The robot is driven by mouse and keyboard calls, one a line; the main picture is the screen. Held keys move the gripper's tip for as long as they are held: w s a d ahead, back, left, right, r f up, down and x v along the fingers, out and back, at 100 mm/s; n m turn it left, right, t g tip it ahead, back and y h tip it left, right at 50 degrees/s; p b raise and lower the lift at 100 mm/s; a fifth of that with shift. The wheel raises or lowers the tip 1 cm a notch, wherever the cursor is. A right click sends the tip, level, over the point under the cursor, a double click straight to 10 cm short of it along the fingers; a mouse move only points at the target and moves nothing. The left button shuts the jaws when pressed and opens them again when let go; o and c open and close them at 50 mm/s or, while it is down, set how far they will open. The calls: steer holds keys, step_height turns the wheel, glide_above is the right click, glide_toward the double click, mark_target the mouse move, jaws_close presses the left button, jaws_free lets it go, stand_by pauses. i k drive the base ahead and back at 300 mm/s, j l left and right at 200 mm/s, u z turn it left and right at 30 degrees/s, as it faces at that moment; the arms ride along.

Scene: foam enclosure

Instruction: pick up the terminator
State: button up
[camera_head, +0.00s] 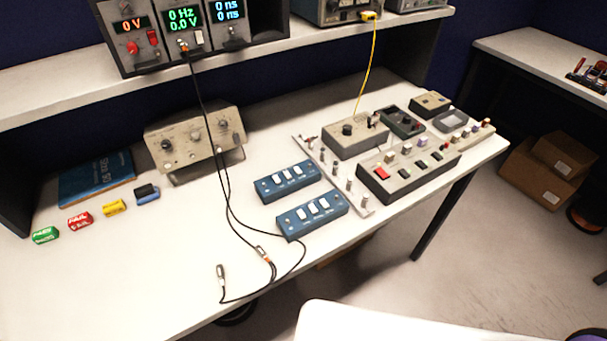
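No part that I can surely name as the terminator stands out on the white bench (185,285). Several small metal connectors stand along a narrow light strip (333,174) in the middle of the bench, too small to tell apart. A black cable (228,180) hangs from the upper instrument and splits at the front of the bench, with one metal connector end (220,270) lying free and another connector (263,254) to its right. My gripper is not in view.
Two blue switch boxes (312,215) and a grey box with a red button (408,178) stand mid-bench. Green (45,235), red (80,220), yellow (115,207) and blue (147,194) pieces lie left. A shelf (75,58) overhangs the back. The front left is clear.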

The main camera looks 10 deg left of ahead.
mark_target(365, 199)
steer(key=i+l+u, duration=0.25)
steer(key=u, duration=0.2)
steer(key=i+l+u, duration=0.25)
steer(key=u, duration=0.25)
steer(key=i+l+u, duration=0.15)
steer(key=l+u, duration=0.3)
